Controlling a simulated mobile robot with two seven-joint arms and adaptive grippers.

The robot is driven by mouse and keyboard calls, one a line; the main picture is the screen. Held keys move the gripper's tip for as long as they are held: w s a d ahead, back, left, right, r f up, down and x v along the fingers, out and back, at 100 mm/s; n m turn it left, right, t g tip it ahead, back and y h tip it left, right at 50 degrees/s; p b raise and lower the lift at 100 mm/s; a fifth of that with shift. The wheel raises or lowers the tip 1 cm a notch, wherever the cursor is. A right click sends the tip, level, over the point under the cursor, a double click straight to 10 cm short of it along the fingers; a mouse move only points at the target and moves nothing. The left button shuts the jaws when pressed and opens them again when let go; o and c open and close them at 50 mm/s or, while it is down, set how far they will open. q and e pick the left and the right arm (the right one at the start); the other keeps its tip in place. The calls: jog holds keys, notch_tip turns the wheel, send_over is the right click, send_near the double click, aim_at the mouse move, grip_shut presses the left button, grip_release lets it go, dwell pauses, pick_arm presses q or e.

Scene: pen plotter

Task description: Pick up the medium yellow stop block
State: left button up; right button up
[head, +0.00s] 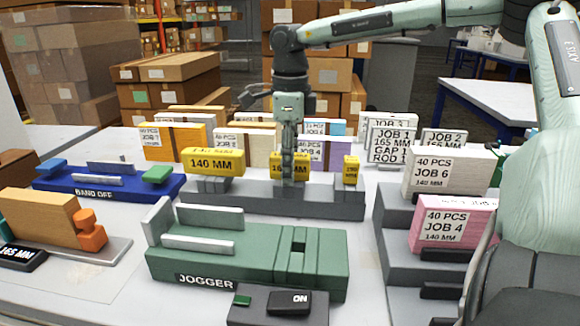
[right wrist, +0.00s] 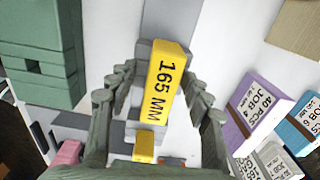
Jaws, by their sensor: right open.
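The medium yellow stop block (head: 275,168) stands in the middle of a grey rack (head: 280,203), partly hidden behind my right gripper (head: 289,178). In the right wrist view, the yellow block (right wrist: 163,82) reads "165 MM". My right gripper (right wrist: 160,88) is open, with its fingers on either side of this block; whether they touch it I cannot tell. A larger yellow block (head: 213,162) marked "140 MM" stands at the rack's left. A small yellow block (head: 350,171) stands at its right and also shows in the right wrist view (right wrist: 146,145). My left gripper is not in view.
The green jogger (head: 250,265) stands in front of the rack, and a blue tray (head: 105,190) lies to its left. Labelled paper stacks stand behind the rack. A grey stepped stand with a white stack (head: 450,172) and a pink stack (head: 455,225) is at the right.

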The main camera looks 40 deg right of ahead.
jog(key=shift+c, duration=1.3)
grip_shut()
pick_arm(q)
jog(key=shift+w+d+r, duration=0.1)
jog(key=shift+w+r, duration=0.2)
pick_arm(e)
jog(key=shift+r, duration=0.15)
